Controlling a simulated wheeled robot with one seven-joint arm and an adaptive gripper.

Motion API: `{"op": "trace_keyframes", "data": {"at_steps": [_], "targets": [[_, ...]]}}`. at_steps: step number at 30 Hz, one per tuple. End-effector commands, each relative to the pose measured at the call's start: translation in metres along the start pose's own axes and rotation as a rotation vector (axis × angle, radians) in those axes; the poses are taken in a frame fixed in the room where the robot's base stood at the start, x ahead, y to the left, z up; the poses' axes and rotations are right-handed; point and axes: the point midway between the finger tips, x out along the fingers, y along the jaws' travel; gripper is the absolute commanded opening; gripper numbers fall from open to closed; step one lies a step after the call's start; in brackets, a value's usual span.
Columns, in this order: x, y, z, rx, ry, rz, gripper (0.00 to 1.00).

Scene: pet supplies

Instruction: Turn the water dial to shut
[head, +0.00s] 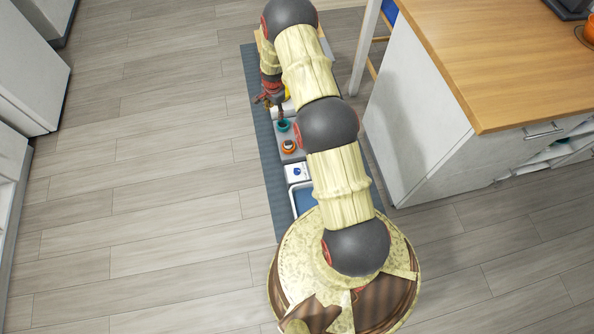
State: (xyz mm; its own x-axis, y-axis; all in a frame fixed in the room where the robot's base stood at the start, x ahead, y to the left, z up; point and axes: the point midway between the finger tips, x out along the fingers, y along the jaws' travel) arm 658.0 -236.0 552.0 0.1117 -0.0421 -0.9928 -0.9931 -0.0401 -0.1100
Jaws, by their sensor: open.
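My gripper (270,103) is small in the head view, at the upper middle, with its fingers apart and nothing seen between them. A teal round knob (283,126) sits just below one fingertip; I cannot tell whether they touch. An orange round knob (289,147) is a little nearer to me on the same grey unit. A white panel with a blue mark (298,173) is nearer still. Which knob is the water dial, and how it is turned, is too small to tell. My arm hides the right side of the unit.
A blue-grey mat (265,160) lies under the unit. A blue tray (298,205) is at its near end, partly hidden by my arm. A white cabinet with a wooden top (500,60) stands close on the right. The wooden floor on the left is clear.

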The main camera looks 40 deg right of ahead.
Motion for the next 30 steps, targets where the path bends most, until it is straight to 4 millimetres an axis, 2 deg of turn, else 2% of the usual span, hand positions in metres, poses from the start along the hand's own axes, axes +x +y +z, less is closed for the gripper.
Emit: {"op": "trace_keyframes", "data": {"at_steps": [1,5,9,12,15,18,21,26,30], "targets": [[0.034,0.012,-0.003,0.040,-0.006,0.018,0.48],[0.106,0.041,-0.009,0.153,-0.012,0.045,0.48],[0.182,0.080,-0.011,0.272,-0.017,0.074,0.48],[0.228,0.108,-0.009,0.349,-0.018,0.091,0.48],[0.263,0.132,-0.006,0.411,-0.019,0.105,0.48],[0.287,0.149,-0.004,0.454,-0.019,0.113,0.48],[0.300,0.159,-0.002,0.479,-0.018,0.117,0.48],[0.317,0.166,0.000,0.490,-0.018,0.120,0.48],[0.338,0.168,0.001,0.489,-0.019,0.121,0.48]]}}
